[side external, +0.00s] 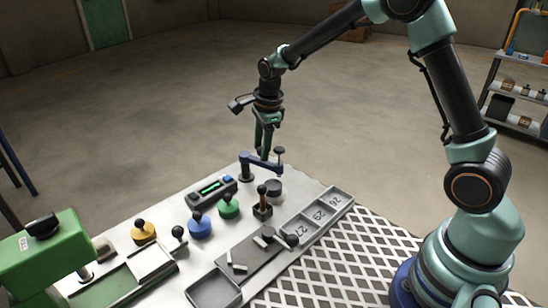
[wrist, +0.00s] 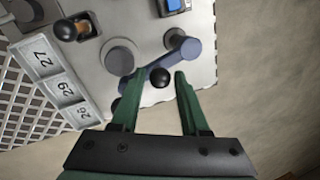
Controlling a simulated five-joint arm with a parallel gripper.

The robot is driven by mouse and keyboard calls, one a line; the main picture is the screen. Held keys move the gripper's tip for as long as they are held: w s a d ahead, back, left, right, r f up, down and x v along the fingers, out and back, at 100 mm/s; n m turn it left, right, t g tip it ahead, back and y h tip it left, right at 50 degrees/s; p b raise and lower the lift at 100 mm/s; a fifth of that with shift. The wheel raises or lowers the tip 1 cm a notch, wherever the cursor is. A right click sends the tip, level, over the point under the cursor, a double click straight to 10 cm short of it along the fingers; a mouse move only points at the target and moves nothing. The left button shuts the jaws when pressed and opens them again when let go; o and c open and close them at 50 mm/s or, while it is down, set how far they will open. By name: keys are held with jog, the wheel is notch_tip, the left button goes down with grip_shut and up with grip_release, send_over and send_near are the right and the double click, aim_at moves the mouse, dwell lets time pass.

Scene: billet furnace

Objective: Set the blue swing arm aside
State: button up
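The blue swing arm (side external: 262,161) is pivoted on a post at the panel's far edge and reaches right to an end with an upright dark knob (side external: 279,150). In the wrist view the blue bar (wrist: 187,50) runs down-left towards my left finger, which hides part of it. My gripper (side external: 264,155) points down by the arm. In the wrist view the fingertips (wrist: 160,74) are apart, with a black ball knob (wrist: 160,79) in the gap. Contact with it cannot be told.
A dark round disc (side external: 274,187) lies just below the arm's end. A lever with a brown grip (side external: 262,200), a green knob (side external: 229,207), a blue knob (side external: 199,225), a lit display (side external: 211,190) and a numbered tray (side external: 344,195) stand nearby. Open floor lies beyond the panel.

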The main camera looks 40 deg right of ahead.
grip_shut()
dwell(1.2)
